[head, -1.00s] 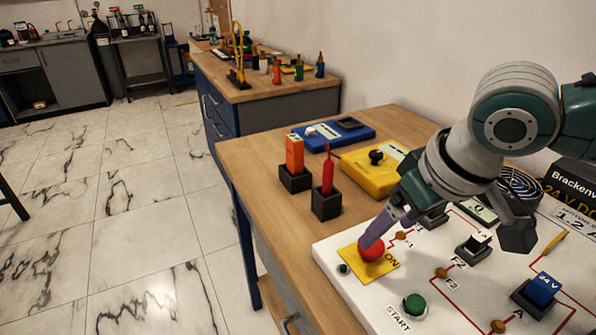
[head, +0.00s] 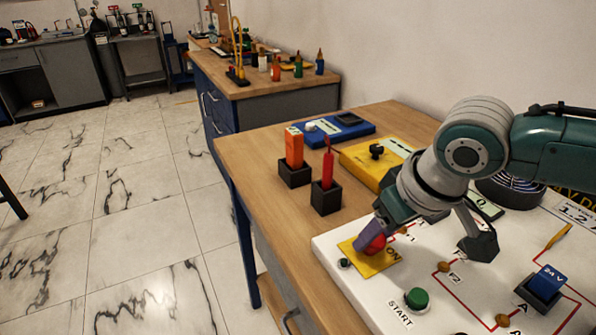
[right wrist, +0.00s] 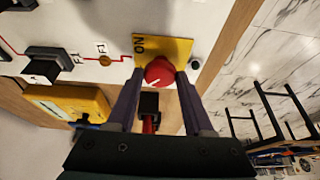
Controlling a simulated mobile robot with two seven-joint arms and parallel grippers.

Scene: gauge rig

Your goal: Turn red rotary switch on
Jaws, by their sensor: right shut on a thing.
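The red rotary switch (head: 376,244) sits on a yellow plate (head: 368,264) marked ON at the left corner of the white panel (head: 345,285). My right gripper (head: 371,238) is shut on the red knob. In the right wrist view the knob (right wrist: 159,71) sits between the two purple fingertips (right wrist: 160,76), and a small white mark shows on it. The word ON shows on the yellow plate (right wrist: 178,48) beside the knob. My left gripper is not in view.
A green START button (head: 416,299) and a blue 24 V block (head: 546,282) stand on the panel. Black holders with an orange block (head: 294,147) and a red tool (head: 328,168), plus a yellow box (head: 365,166), stand behind. The floor at left is clear.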

